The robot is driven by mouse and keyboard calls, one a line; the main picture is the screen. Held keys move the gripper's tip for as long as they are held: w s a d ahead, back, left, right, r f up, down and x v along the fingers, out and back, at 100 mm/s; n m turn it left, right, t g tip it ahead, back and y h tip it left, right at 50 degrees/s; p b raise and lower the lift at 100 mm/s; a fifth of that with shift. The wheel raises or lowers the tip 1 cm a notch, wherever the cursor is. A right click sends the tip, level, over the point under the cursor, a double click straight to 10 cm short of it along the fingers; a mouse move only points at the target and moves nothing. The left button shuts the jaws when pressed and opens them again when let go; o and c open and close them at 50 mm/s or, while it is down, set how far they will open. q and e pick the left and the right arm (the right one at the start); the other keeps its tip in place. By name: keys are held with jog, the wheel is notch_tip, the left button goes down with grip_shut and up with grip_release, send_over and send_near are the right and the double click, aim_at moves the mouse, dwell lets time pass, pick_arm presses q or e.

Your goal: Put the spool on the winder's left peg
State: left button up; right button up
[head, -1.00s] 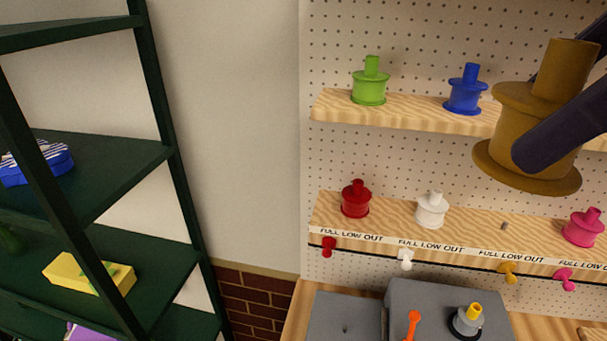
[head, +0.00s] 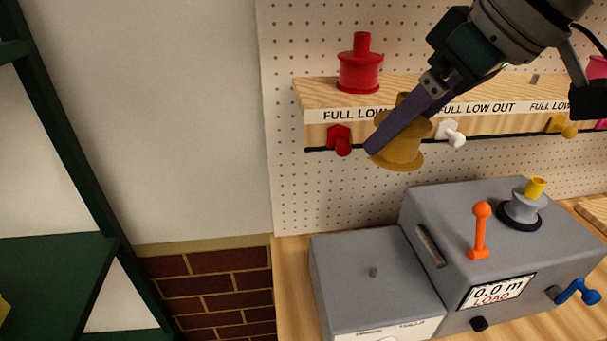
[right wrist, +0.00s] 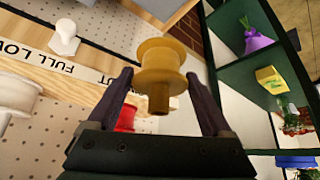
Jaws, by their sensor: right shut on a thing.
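The mustard-gold spool (head: 405,152) is held in my right gripper (head: 392,130), in the air in front of the lower shelf edge and above the winder. In the right wrist view the spool (right wrist: 161,60) sits between both fingers of the gripper (right wrist: 158,80). In the head view one finger crosses in front of it and hides part of it. The grey winder (head: 455,225) stands on the wooden bench. My left gripper is not in view.
A red spool (head: 360,75) stands on the shelf (head: 320,92); red (head: 340,140), white (head: 452,133) and gold (head: 562,125) knobs stick out below. The winder has an orange lever (head: 480,230), a grey-yellow hub (head: 525,205) and a blue crank (head: 575,291). A green rack (head: 60,270) stands left.

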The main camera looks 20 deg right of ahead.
jog(key=f, duration=0.6)
jog(key=f+b, duration=0.1)
jog(key=f, duration=1.2)
jog(key=shift+d+b, duration=0.3)
jog(key=shift+b, duration=0.1)
jog(key=shift+f+b, duration=0.4)
jog(key=shift+f, duration=1.45)
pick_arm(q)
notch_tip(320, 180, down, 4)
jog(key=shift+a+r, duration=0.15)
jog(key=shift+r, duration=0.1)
pick_arm(e)
jog(key=shift+f, duration=0.1)
jog(key=shift+f, duration=0.15)
jog(key=o, duration=1.2)
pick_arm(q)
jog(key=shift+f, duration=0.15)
